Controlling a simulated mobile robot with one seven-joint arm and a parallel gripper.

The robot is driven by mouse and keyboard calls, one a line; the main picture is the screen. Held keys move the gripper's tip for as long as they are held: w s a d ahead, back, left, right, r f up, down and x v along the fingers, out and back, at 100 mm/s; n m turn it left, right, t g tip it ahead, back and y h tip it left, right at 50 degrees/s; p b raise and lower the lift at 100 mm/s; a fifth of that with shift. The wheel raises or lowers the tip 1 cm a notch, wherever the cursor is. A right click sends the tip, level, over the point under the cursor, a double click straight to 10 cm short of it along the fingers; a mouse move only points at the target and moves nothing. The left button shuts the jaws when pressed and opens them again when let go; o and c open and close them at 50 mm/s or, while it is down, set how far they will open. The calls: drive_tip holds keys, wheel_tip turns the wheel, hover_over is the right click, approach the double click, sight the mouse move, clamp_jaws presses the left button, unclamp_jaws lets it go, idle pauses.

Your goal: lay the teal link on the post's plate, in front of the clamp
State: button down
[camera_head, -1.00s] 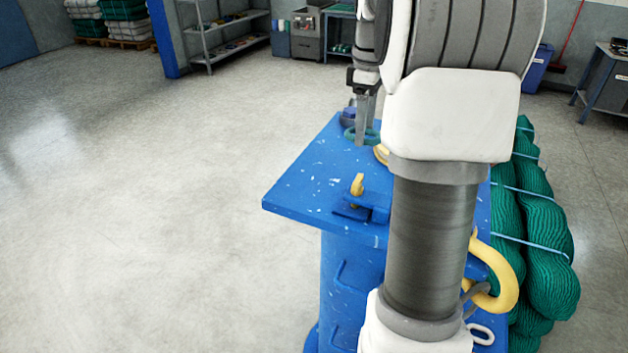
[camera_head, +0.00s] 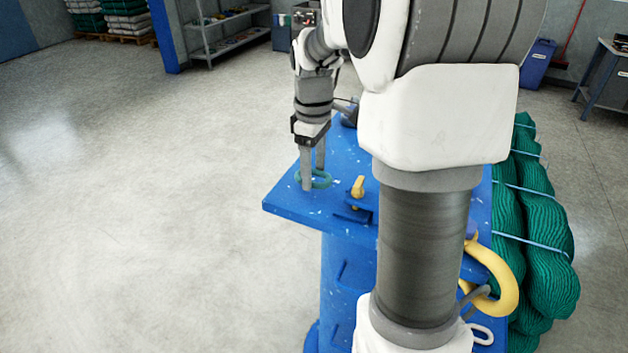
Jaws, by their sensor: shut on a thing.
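The teal link (camera_head: 322,183) is an oval ring at the left part of the post's blue plate (camera_head: 286,207). My gripper (camera_head: 313,180) points down, with its fingers at the link, and is shut on it. I cannot tell whether the link touches the plate or hangs just above it. The clamp (camera_head: 352,208) is a blue block with a yellow lever (camera_head: 358,187), on the plate to the right of the link. My arm hides much of the plate's right side.
A large yellow hook (camera_head: 497,283) hangs at the post's right side, beside a white link (camera_head: 481,333). Green net bundles (camera_head: 545,235) lie right of the post. A dark object (camera_head: 349,112) sits at the plate's far end. Floor to the left is clear.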

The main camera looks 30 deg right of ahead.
sight(314, 195)
drive_tip(key=shift+f, duration=1.85)
drive_tip(key=shift+f, duration=0.1)
drive_tip(key=shift+f, duration=0.15)
drive_tip(key=shift+c, duration=0.2)
unclamp_jaws()
drive_tip(key=shift+r, duration=0.2)
wheel_tip(314, 195, up, 12)
